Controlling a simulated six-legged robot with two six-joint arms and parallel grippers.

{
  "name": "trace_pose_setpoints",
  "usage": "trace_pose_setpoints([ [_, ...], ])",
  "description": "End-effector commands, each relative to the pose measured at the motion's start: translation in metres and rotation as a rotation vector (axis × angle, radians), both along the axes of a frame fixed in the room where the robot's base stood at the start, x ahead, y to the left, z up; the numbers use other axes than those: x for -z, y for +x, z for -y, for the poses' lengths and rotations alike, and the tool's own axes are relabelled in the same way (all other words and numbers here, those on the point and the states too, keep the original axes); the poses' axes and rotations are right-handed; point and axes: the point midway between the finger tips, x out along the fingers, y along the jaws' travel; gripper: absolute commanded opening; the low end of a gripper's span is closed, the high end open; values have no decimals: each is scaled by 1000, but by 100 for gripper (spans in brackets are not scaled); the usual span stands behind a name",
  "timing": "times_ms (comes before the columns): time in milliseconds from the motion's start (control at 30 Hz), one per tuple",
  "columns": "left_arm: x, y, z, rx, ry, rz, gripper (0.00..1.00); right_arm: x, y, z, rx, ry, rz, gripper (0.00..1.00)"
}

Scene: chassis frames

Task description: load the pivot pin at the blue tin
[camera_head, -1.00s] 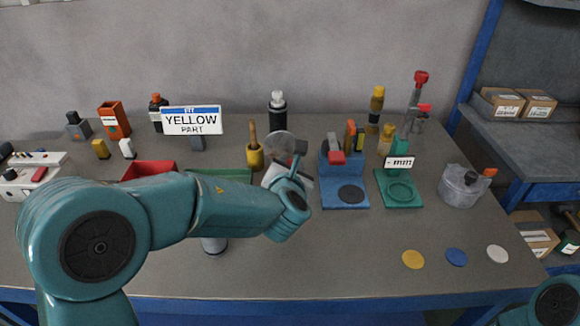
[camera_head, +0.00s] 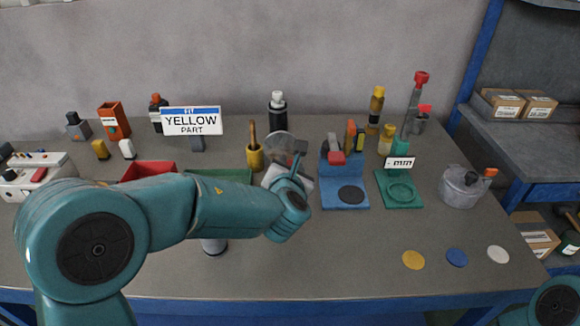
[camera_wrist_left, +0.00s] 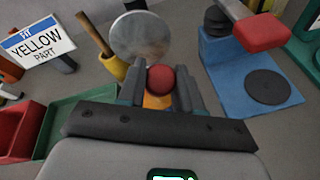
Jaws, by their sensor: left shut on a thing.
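My left gripper (camera_head: 297,164) is over the middle of the bench, left of the blue station. The left wrist view shows its two fingers (camera_wrist_left: 160,86) closed around a red round-ended part (camera_wrist_left: 160,79) with yellow-orange below it. I cannot tell whether this is the pivot pin; its lower end is hidden. The blue station (camera_head: 345,199) has an upright back and a dark disc (camera_head: 351,194) on its base. It also shows at the right in the left wrist view (camera_wrist_left: 230,80). I cannot make out a blue tin for certain. My right gripper is out of view.
A sign reading "FIT YELLOW PART" (camera_head: 191,120) stands at the back left. A grey round plate (camera_head: 279,148) stands just behind my left gripper. A green station (camera_head: 402,203) is right of the blue one. Yellow, blue and white discs lie at the front right.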

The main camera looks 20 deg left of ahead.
Motion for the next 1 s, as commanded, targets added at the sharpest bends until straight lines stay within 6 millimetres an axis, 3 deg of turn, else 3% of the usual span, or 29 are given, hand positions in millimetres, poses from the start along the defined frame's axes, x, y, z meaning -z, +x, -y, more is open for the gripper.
trace_pose_setpoints([
  [767,-67,0,0,0,0,-1,3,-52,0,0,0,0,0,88],
  [1000,-69,0,0,1,1,-1,3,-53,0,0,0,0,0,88],
])
